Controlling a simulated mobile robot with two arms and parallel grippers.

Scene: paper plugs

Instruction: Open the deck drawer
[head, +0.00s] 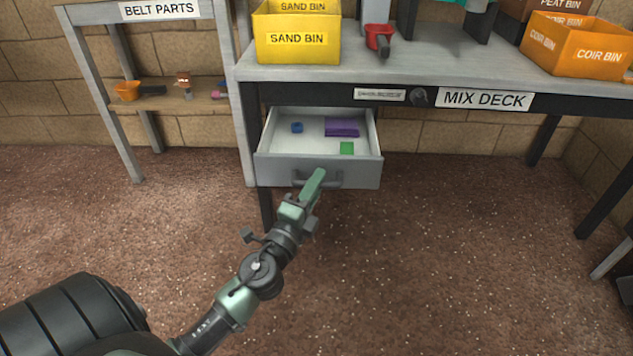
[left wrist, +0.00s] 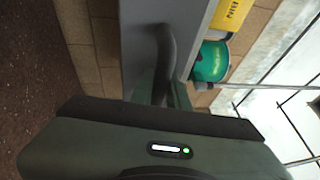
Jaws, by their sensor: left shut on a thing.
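The deck drawer (head: 277,170) is grey and hangs under the left end of the mix deck (head: 414,71). It stands pulled out, and its inside shows from above. In it lie a small blue block (head: 297,127), a purple block (head: 341,128) and a green block (head: 347,148). My left gripper (head: 314,184) is at the dark bar handle (head: 332,181) on the drawer front, shut on it. The handle also shows in the left wrist view (left wrist: 164,62), partly hidden by the gripper. My right gripper is not in view.
The belt parts shelf (head: 180,99) stands at the left. The brown floor (head: 440,250) in front is clear.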

